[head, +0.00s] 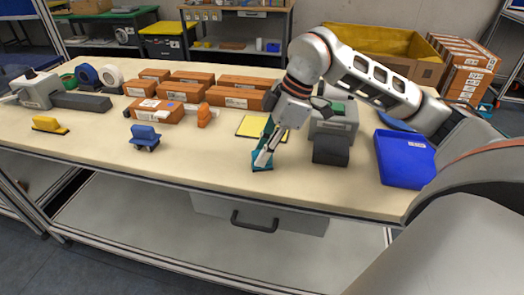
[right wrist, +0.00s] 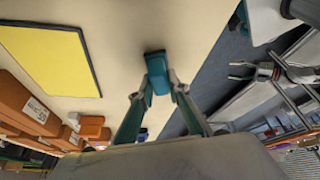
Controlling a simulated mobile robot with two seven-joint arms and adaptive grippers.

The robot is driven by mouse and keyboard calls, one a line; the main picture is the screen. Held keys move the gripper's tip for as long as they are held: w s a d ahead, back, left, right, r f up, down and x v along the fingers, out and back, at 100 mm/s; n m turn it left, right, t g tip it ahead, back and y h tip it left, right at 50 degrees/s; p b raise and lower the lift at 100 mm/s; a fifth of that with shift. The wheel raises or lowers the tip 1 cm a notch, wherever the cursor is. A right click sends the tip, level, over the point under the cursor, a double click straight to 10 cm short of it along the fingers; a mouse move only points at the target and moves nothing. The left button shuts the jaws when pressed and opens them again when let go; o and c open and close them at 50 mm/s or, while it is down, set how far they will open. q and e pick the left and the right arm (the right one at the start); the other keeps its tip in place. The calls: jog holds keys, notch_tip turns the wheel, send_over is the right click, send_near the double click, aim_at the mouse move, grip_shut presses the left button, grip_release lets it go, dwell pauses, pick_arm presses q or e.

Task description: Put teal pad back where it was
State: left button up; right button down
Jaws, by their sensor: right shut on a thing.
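The teal pad (head: 262,167) is at the front part of the table, just in front of the yellow mat (head: 251,126). My right gripper (head: 266,156) reaches down over it and is shut on it. In the right wrist view the pad (right wrist: 158,76) sits between the two fingertips (right wrist: 157,90), with bare tabletop behind it. I cannot tell whether the pad touches the table. The yellow mat (right wrist: 48,50) shows at the left there. My left gripper is outside the head view; in the right wrist view it (right wrist: 240,70) appears at the right with fingers apart.
A blue tray (head: 404,158), a black block (head: 331,150) and a grey device (head: 335,122) stand to the right. Several brown boxes (head: 185,92) are at the back left. A small blue cart (head: 145,136) and a yellow tool (head: 48,125) lie left. The front edge is near.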

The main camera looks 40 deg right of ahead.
jog(key=c, duration=1.9)
grip_release()
pick_arm(q)
jog(key=shift+f, duration=0.2)
jog(key=shift+s+d+r+p, duration=0.3)
jog(key=shift+r+p, duration=0.3)
jog(key=shift+p, duration=0.5)
pick_arm(e)
jog(key=v, duration=1.2)
jog(key=shift+r, duration=0.1)
pick_arm(q)
jog(key=shift+w+r, duration=0.1)
jog(key=shift+r, duration=0.05)
